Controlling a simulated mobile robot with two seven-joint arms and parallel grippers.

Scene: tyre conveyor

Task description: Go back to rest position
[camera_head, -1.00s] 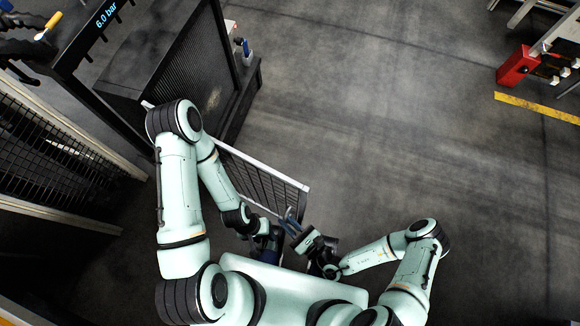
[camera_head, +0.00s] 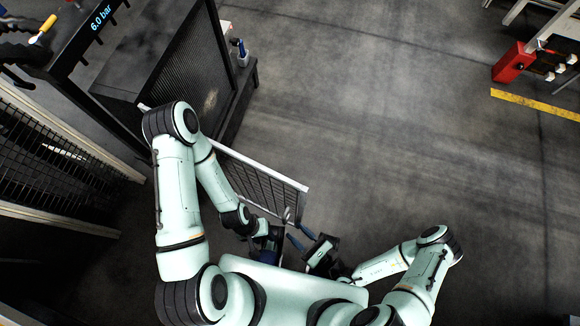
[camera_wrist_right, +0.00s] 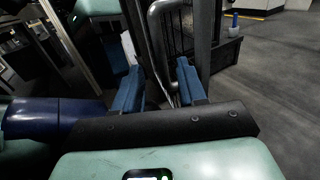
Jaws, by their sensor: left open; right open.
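My left arm comes in from the left, bent at its elbow, with its forearm pointing down to the middle in the head view. My left gripper (camera_head: 270,246) is low in front of my body and partly hidden in shadow; its fingers are hard to make out. My right arm is bent outward at the right, and its gripper (camera_head: 299,236) is close beside the left one. In the right wrist view the two blue fingers of the right gripper (camera_wrist_right: 158,76) are spread with nothing held between them. A metal rail shows beyond them.
A low mesh barrier (camera_head: 262,181) stands just ahead of both grippers. A dark machine (camera_head: 185,75) and a wire fence (camera_head: 50,145) are on the left. A red box (camera_head: 513,63) stands at the upper right. The floor (camera_head: 400,120) on the right is clear.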

